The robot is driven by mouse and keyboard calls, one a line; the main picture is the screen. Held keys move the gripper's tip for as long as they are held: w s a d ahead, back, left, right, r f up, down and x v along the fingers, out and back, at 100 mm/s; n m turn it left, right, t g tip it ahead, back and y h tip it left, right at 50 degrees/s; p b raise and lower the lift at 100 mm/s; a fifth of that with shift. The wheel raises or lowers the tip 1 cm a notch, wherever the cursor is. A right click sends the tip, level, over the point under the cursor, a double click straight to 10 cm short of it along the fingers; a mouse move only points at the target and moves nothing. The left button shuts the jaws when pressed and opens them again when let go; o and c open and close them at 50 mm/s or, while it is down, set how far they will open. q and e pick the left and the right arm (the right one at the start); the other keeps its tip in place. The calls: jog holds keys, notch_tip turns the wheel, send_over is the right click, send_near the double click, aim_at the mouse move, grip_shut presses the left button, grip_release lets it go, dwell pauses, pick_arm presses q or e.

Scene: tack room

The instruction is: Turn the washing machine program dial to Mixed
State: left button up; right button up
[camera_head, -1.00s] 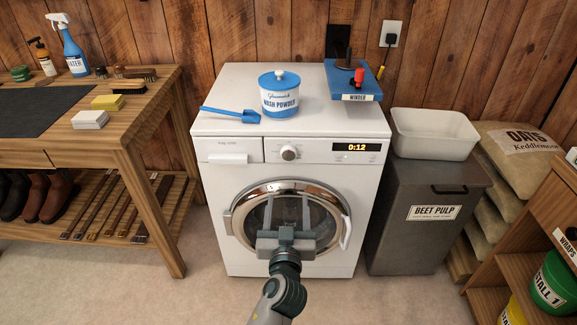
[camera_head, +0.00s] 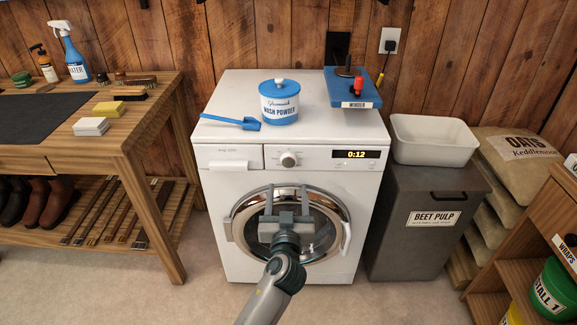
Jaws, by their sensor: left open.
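The white washing machine (camera_head: 215,185) stands against the wood wall. Its program dial (camera_head: 288,159) is a round silver knob in the middle of the front panel. The dial's markings are too small to read. The display (camera_head: 356,154) to its right reads 0:12. The round door (camera_head: 341,212) below looks closed. My left gripper (camera_head: 287,190) is open and empty in front of the door, fingers pointing up towards the panel, below the dial and apart from it. My right gripper is not in view.
A wash powder tub (camera_head: 281,108), a blue scoop (camera_head: 232,121) and a blue winder board (camera_head: 340,92) sit on the machine's top. A wooden bench (camera_head: 150,115) stands left. A grey beef pulp-style bin labelled BEET PULP (camera_head: 420,240), topped by a white tub (camera_head: 430,150), stands right.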

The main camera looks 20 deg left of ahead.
aim_at(289, 163)
pick_arm(q)
jog(key=x, duration=1)
jog(key=shift+p, duration=0.4)
jog(key=shift+w+f, duration=0.1)
jog(key=shift+w, duration=0.25)
jog(key=shift+w+a, duration=0.15)
jog(key=shift+w, duration=0.2)
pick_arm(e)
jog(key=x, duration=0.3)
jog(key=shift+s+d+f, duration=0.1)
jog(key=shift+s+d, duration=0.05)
pick_arm(q)
jog(key=c, duration=1)
jog(key=shift+c, duration=0.2)
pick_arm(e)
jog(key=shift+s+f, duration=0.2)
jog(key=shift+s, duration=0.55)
